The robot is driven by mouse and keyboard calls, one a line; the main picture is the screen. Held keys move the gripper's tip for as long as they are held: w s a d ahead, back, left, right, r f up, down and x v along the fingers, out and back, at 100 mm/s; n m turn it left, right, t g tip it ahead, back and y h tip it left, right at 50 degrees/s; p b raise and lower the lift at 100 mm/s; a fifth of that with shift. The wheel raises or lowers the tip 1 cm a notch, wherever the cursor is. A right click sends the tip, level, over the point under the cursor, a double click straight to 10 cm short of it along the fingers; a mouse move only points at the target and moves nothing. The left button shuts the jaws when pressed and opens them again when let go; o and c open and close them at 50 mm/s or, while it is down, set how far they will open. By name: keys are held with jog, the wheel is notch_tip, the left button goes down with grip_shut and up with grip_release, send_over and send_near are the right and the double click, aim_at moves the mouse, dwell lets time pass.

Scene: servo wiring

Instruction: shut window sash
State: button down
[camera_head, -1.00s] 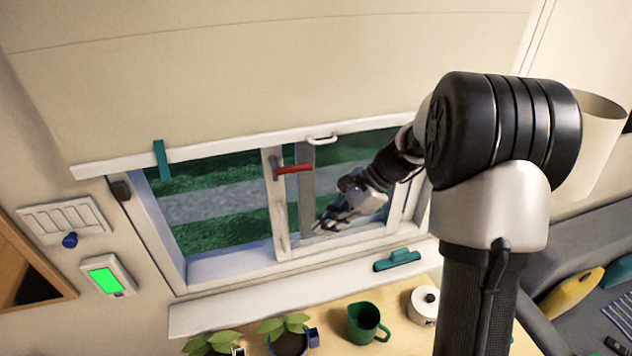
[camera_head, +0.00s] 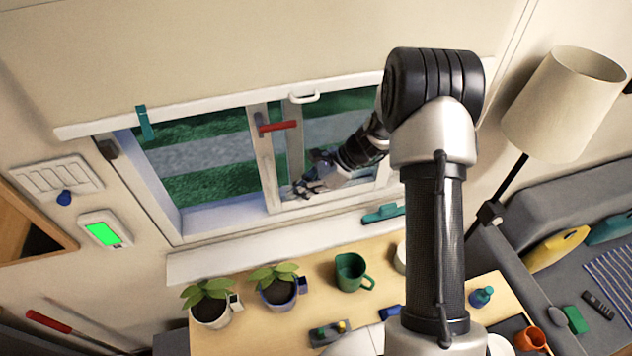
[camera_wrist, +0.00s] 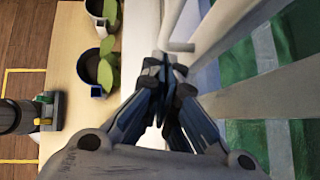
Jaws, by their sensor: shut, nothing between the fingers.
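The window sash (camera_head: 266,165) is a pale frame with a red handle (camera_head: 277,126) on its left stile. It stands toward the right of the window, and the left part of the opening (camera_head: 200,172) is clear. My gripper (camera_head: 298,190) is shut and empty, just right of the stile near its lower end. In the wrist view, the closed fingertips (camera_wrist: 167,62) are close to pale window framework. I cannot tell whether they touch the sash.
A white sill (camera_head: 215,262) runs below the window, with a teal object (camera_head: 383,213) at its right. Potted plants (camera_head: 209,303) and a green mug (camera_head: 352,272) stand on the table below. A blind (camera_head: 230,50) hangs above. A lamp (camera_head: 565,102) stands at the right.

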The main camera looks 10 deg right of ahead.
jog(key=shift+w+a, duration=0.2)
jog(key=shift+a, duration=1)
jog(key=s+a+b, duration=0.1)
jog(key=a+b, duration=0.2)
jog(key=a, duration=2.4)
jog(key=shift+a+b, duration=0.3)
jog(key=shift+b, duration=0.05)
jog(key=shift+r, duration=0.15)
jog(key=d+f+v, duration=0.2)
jog(key=v, duration=1)
jog(key=shift+s+d+r, duration=0.15)
jog(key=shift+s+d, duration=0.05)
jog(key=shift+d, duration=0.2)
